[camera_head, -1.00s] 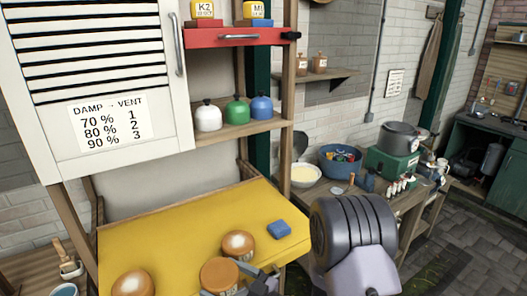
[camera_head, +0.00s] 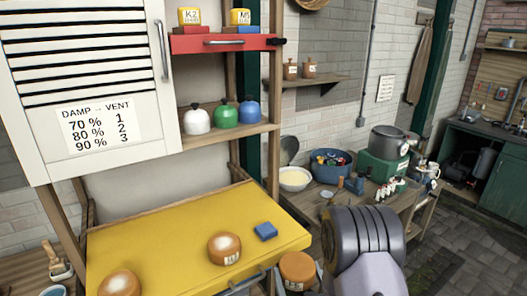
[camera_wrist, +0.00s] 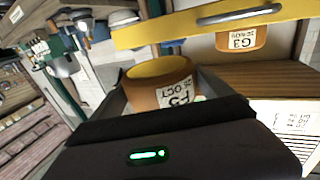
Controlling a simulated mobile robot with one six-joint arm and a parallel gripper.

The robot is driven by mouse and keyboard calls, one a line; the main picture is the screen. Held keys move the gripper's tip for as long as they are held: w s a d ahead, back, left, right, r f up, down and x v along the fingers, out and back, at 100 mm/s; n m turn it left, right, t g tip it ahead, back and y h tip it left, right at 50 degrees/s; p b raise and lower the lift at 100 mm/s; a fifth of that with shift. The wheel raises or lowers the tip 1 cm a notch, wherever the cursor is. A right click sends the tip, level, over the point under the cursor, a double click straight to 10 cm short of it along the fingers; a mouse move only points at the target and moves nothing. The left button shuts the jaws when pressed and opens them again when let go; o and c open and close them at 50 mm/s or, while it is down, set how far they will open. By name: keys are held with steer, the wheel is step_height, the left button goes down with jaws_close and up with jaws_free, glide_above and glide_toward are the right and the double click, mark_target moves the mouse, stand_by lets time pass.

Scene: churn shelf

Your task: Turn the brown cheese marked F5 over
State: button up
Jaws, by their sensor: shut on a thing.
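The brown cheese marked F5 (camera_wrist: 160,90) is between the jaws of my gripper (camera_wrist: 162,96) in the wrist view. Its label reads upside down in that picture, and a yellow flat face shows above the label. In the head view the same cheese (camera_head: 297,266) is held just off the right front corner of the yellow board (camera_head: 160,235), with its label low on its side. My gripper is mostly hidden there behind my arm.
A brown thing marked G3 (camera_wrist: 240,40) shows in the wrist view. A side bench (camera_head: 320,205) stands right, behind my arm.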

steer(key=s+d+m+h, duration=0.1)
steer(key=d+m+h, duration=0.15)
steer(key=d, duration=0.25)
step_height(320, 180, down, 8)
steer(key=b, duration=0.8)
steer(key=shift+f+h, duration=0.15)
steer(key=shift+h, duration=0.2)
steer(key=shift+s+n, duration=0.1)
steer(key=shift+n, duration=0.15)
